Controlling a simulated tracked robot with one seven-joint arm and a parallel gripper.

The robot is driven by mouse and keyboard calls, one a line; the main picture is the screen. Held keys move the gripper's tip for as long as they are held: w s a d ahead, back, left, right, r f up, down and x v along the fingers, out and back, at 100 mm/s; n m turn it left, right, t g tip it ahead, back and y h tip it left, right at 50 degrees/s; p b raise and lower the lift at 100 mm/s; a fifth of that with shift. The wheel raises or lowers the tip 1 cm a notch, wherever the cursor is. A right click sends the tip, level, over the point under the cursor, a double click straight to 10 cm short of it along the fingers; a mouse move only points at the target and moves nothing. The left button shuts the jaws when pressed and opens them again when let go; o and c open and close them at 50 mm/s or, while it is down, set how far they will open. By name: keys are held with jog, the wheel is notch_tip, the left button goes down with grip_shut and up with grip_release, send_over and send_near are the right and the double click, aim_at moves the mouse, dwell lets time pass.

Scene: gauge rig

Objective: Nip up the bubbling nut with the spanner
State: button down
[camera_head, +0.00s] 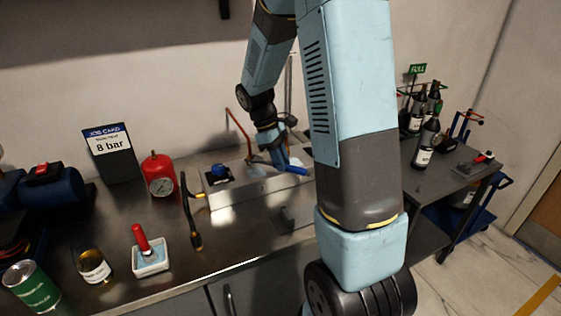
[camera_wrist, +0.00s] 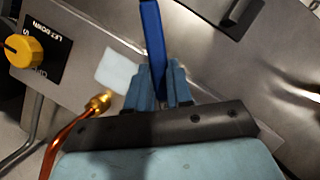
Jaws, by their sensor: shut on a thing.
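My gripper (camera_wrist: 162,72) is shut on a blue bar, which I take to be the spanner's handle (camera_wrist: 152,30). The handle also shows in the head view (camera_head: 291,168), below my gripper (camera_head: 273,152), over the steel rig. The spanner's working end cannot be made out. A brass nut (camera_wrist: 100,103) sits on the end of a copper pipe (camera_wrist: 66,134), left of my fingers in the wrist view. The nut looks apart from the blue handle. Bubbles on it cannot be made out. The copper pipe also shows in the head view (camera_head: 237,122).
A yellow knob (camera_wrist: 25,51) on a black label stands left in the wrist view; a pale square (camera_wrist: 117,70) is near the nut. A red gauge bottle (camera_head: 159,175), job card (camera_head: 109,145), brush pot (camera_head: 150,257) and tins stand left. Bottles (camera_head: 426,143) stand right.

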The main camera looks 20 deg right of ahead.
aim_at(299, 168)
jog(key=shift+s+d, duration=0.1)
jog(key=shift+d, duration=0.05)
dwell(0.4)
jog(key=shift+s+d, duration=1.5)
jog(key=shift+s, duration=0.3)
jog(key=shift+r, duration=2.25)
